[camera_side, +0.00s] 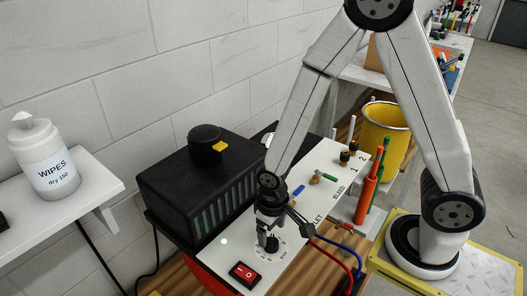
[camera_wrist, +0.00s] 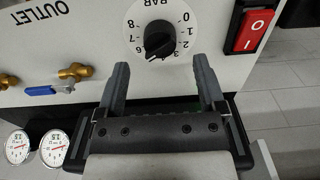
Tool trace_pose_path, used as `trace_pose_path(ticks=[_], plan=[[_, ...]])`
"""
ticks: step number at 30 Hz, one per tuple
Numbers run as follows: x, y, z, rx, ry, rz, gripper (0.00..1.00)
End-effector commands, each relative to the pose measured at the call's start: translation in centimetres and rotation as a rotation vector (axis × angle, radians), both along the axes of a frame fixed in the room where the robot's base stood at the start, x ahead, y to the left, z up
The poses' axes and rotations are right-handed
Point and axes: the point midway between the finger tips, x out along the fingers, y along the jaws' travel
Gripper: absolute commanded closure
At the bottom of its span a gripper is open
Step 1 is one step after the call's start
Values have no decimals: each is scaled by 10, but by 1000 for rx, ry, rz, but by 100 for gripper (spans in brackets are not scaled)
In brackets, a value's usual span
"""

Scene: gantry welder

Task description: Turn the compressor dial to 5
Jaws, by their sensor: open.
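The compressor dial (camera_wrist: 158,40) is a black knob on a round white scale marked BAR, with numbers from 0 to 8. Its narrow end points toward the lower part of the scale in the wrist view; I cannot read the exact number it marks. My gripper (camera_wrist: 161,68) is open and empty, its two fingertips just short of the knob, one toward each side. In the side view the dial (camera_side: 272,243) sits on the white panel, with my gripper (camera_side: 268,228) right above it, pointing down; contact cannot be told.
A red rocker switch (camera_wrist: 254,31) is close beside the dial. Brass fittings (camera_wrist: 75,72) with a blue lever (camera_wrist: 40,90), and two gauges (camera_wrist: 53,149), are on the other side. A black compressor housing (camera_side: 200,180) stands behind the panel. Red and blue hoses (camera_side: 340,250) run nearby.

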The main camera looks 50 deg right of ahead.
Motion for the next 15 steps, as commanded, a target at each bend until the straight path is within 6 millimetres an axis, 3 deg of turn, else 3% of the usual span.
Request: trace_pose_path(ticks=[15], plan=[[0, 0, -37, -1, 1, 0, 11]])
